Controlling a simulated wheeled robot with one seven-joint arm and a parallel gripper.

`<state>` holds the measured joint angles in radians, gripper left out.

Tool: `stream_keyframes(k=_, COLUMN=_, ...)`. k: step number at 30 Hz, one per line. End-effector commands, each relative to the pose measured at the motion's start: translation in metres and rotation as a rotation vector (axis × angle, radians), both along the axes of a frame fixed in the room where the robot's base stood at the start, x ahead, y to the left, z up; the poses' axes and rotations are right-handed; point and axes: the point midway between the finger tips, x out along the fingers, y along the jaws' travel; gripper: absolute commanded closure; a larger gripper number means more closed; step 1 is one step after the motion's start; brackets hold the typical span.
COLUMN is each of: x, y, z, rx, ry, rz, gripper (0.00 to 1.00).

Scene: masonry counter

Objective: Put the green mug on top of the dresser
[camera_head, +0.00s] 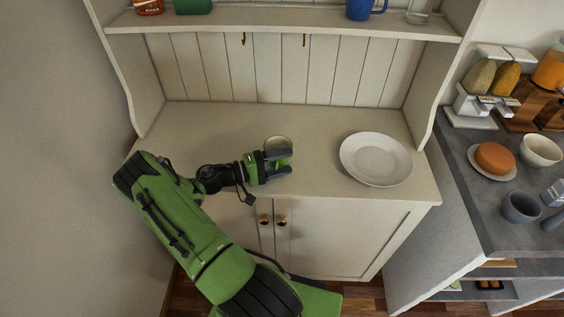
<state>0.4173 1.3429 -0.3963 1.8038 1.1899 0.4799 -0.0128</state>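A small round mug with a pale rim and some green on its side (279,143) stands at my gripper on the dresser's counter; it looks like the green mug. The dresser (215,120) is cream-coloured, with a flat counter, a panelled back and a shelf above. My gripper (290,163) reaches in from the left, low over the counter, with its dark fingers at the mug's near side. Green shows between the fingers. The fingers hide part of the mug, and I cannot tell whether they press on it or whether its base touches the counter.
A white plate (375,158) lies on the counter to the right. The upper shelf (270,26) holds a green item (192,6), a blue mug (362,9), a glass (418,12) and a red-brown item (148,6). A grey counter (480,190) with dishes stands at right.

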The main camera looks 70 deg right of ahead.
Motion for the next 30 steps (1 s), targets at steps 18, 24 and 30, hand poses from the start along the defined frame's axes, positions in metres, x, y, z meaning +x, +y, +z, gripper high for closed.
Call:
stream_keyframes(k=18, x=0.071, y=0.046, z=0.003, rx=-0.003, ry=-0.002, rz=0.007, gripper=0.30)
stream_keyframes(k=24, x=0.097, y=0.064, z=0.003, rx=-0.001, ry=0.000, rz=0.003, gripper=0.30)
stream_keyframes(k=30, x=0.101, y=0.067, z=0.004, rx=0.001, ry=-0.001, rz=0.000, gripper=0.30)
